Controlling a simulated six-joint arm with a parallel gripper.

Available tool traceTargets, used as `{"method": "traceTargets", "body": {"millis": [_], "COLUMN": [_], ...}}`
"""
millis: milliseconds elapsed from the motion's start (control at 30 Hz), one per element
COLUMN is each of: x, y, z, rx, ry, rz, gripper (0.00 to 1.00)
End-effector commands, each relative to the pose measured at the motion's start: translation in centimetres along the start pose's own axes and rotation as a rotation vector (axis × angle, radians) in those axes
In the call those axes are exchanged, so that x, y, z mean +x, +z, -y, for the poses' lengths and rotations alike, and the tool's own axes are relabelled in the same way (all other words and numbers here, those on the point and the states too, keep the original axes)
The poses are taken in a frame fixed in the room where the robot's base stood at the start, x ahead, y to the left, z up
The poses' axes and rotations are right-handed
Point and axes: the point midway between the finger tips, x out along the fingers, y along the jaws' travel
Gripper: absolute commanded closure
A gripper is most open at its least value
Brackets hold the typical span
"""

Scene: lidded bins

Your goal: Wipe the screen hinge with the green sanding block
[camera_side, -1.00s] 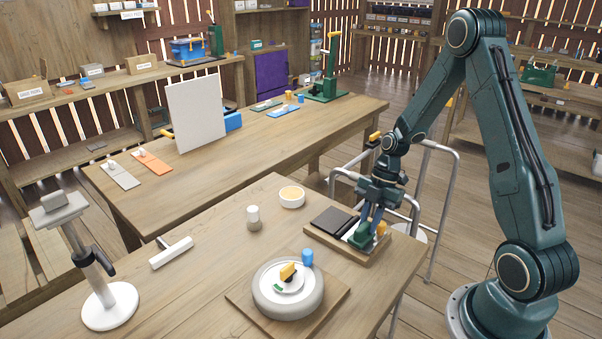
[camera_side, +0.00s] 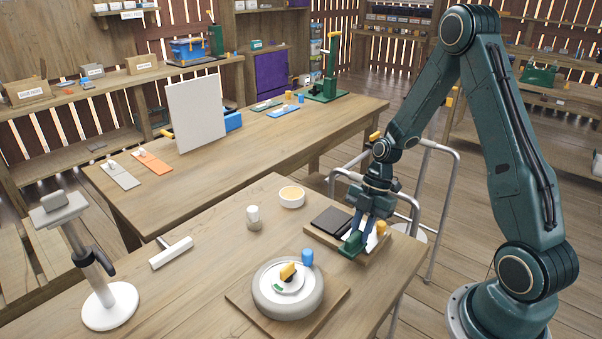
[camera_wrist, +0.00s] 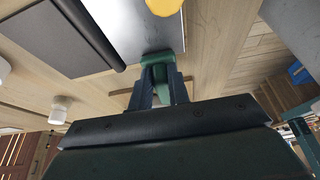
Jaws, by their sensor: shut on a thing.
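My gripper (camera_side: 364,228) points down and is shut on the green sanding block (camera_side: 352,243). In the wrist view the block (camera_wrist: 161,62) sits between the two fingertips (camera_wrist: 159,88). The block is at the near edge of a grey panel (camera_wrist: 128,32); whether it touches is unclear. A dark flat panel (camera_side: 332,219), apparently part of the screen device, lies left of the gripper on a wooden board (camera_side: 318,235). A dark strip (camera_wrist: 88,32), likely the screen hinge, runs between the dark and grey panels, left of the block. The gripper partly hides the device in the side view.
A yellow knob (camera_side: 381,228) stands right beside the gripper. A white bowl (camera_side: 292,197) and a white-topped jar (camera_side: 253,218) stand left. Metal rails (camera_side: 437,205) rise behind the bench.

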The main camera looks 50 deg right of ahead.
Motion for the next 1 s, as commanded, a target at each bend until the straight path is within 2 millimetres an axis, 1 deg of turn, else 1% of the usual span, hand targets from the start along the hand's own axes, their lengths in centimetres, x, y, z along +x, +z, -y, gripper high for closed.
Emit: {"method": "traceTargets", "body": {"millis": [200,633,767,1000], "x": [0.6,0.6,0.1,-1.6], "y": [-1.0,-1.2,-1.4,-2.0], "z": [0.1,0.2,0.1,0.0], "rx": [0.000,0.001,0.000,0.000], "ry": [-0.002,-0.005,-0.004,0.000], "rz": [-0.001,-0.004,-0.003,-0.001], "gripper": [1.00,1.00,1.00,1.00]}}
